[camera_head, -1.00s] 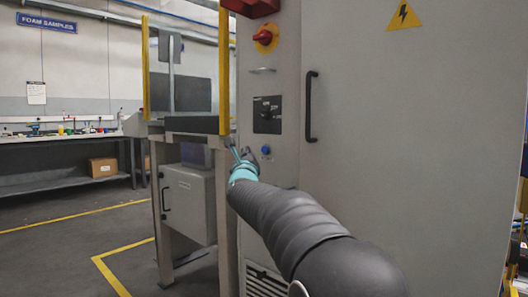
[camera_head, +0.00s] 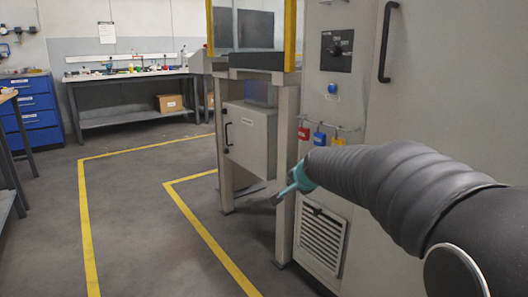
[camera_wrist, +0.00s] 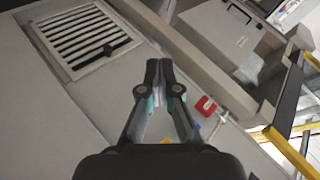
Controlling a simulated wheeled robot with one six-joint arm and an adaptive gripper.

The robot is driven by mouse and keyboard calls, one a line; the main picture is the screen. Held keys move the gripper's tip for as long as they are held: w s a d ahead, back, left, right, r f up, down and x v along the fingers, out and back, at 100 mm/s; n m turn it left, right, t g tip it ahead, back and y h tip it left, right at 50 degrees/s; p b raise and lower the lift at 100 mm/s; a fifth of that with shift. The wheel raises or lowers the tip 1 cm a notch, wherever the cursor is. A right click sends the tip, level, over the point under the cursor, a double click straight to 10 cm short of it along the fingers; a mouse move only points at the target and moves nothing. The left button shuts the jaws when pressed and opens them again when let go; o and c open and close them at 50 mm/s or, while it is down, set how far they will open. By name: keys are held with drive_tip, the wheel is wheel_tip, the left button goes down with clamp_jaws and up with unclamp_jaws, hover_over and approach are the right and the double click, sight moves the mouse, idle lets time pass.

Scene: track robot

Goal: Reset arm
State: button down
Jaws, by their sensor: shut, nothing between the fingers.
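My gripper (camera_head: 283,195) shows at the end of my dark sleeved arm in the head view, in front of the lower part of the grey cabinet and beside a leg of the machine stand. In the wrist view its two fingers (camera_wrist: 158,70) meet at the tips, with nothing between them. The wrist view is tilted. It shows a white vent grille (camera_wrist: 88,42) to the left of the fingers and a red padlock (camera_wrist: 206,106) to the right.
The grey cabinet (camera_head: 345,105) stands close on the right, with a black handle (camera_head: 387,42). Red, blue (camera_head: 319,138) and yellow padlocks hang on it. A machine stand with a grey box (camera_head: 250,140) is left of it. Open floor (camera_head: 140,215) with yellow lines lies left.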

drive_tip(key=s+d+f+n+g+p, duration=0.1)
drive_tip(key=s+d+n+g+p, duration=0.15)
drive_tip(key=s, duration=0.75)
drive_tip(key=s+d+f+n+g+h+p, duration=0.15)
drive_tip(key=s+n, duration=0.25)
drive_tip(key=s, duration=0.6)
drive_tip(key=s+d+f+n+g+p, duration=0.1)
drive_tip(key=s+n+g, duration=0.15)
drive_tip(key=s, duration=0.75)
drive_tip(key=s+d+r+t+p, duration=0.1)
drive_tip(key=s+d+r+p, duration=0.1)
drive_tip(key=s+r, duration=0.3)
drive_tip(key=s+p, duration=0.1)
drive_tip(key=s, duration=0.2)
drive_tip(key=shift+s+d+p, duration=0.15)
drive_tip(key=shift+s+p, duration=0.15)
drive_tip(key=shift+p, duration=0.1)
drive_tip(key=shift+t+h, duration=0.25)
